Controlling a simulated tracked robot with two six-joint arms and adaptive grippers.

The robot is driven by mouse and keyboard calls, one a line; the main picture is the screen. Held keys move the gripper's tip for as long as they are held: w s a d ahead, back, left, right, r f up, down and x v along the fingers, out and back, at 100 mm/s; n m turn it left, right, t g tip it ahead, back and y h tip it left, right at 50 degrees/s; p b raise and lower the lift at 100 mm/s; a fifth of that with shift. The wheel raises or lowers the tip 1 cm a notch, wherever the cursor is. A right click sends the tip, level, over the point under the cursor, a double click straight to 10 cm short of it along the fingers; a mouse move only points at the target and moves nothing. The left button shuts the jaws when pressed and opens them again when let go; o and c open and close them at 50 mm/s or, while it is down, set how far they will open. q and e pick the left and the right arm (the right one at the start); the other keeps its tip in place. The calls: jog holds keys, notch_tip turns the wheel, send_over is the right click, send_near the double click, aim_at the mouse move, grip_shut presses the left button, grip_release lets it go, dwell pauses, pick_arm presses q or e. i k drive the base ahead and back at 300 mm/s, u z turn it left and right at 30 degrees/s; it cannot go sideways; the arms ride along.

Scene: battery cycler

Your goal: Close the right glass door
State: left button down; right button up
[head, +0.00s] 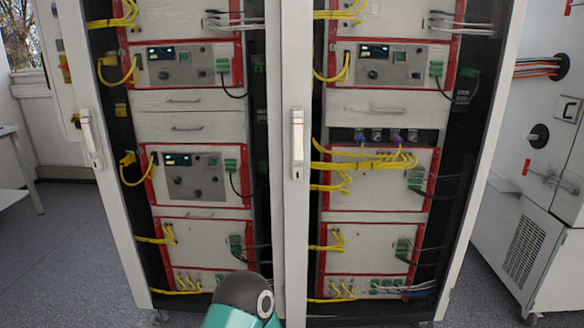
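The right glass door (297,230) has a white frame and stands in front of the right bay of the cabinet. Its glass is clear and the racks show through. A white upright handle (297,140) sits on its left frame post. Any gap between this door and the cabinet is too small to tell. The left bay has a similar white upright handle (91,138) on its left post. A teal and dark grey rounded link of mine shows at the bottom centre, in front of the cabinet base. Neither gripper is in view.
Racks with red edges and yellow cables (370,160) fill both bays. A white cabinet (535,200) with a black knob and vent stands at the right. A white table (12,165) is at the far left. Grey floor (75,260) is clear at the left.

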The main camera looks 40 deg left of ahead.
aim_at(297, 16)
jog(key=k, duration=1.05)
jog(key=u, duration=0.35)
jog(key=i, duration=0.85)
jog(key=u, duration=0.4)
jog(key=i, duration=1.05)
jog(key=z, duration=0.7)
